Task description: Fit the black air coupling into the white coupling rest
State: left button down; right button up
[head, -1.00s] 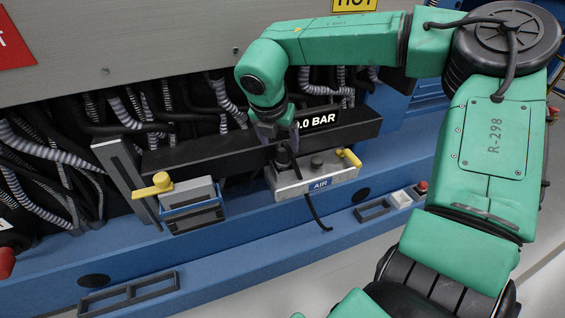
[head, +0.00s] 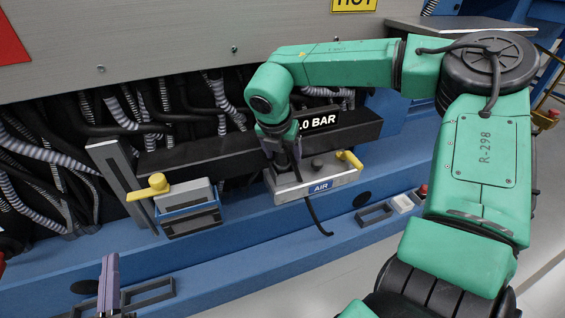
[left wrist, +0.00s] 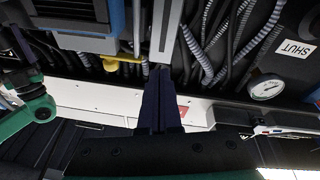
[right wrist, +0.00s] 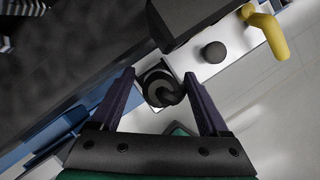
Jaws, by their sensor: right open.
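The black air coupling (right wrist: 160,88) sits on the grey metal block (head: 290,189) marked AIR. A thin black hose (head: 317,215) hangs down the block's front. My right gripper (head: 284,163) is above the coupling in the head view, hiding most of it. In the right wrist view its open fingers (right wrist: 160,80) stand on either side of the coupling, with gaps visible. A small white box on the lower blue ledge, apparently the white coupling rest (head: 402,203), lies to the right of the block. My left gripper (head: 109,272) is shut and empty at lower left.
The block carries a black knob (head: 318,164) and a yellow lever (head: 350,160). A grey open tray (head: 374,217) and a red button (head: 421,190) flank the white box. A dark beam (head: 230,148) runs behind the block. A yellow-handled box (head: 190,212) stands to the left.

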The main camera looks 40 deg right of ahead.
grip_shut()
jog(key=shift+r, duration=0.15)
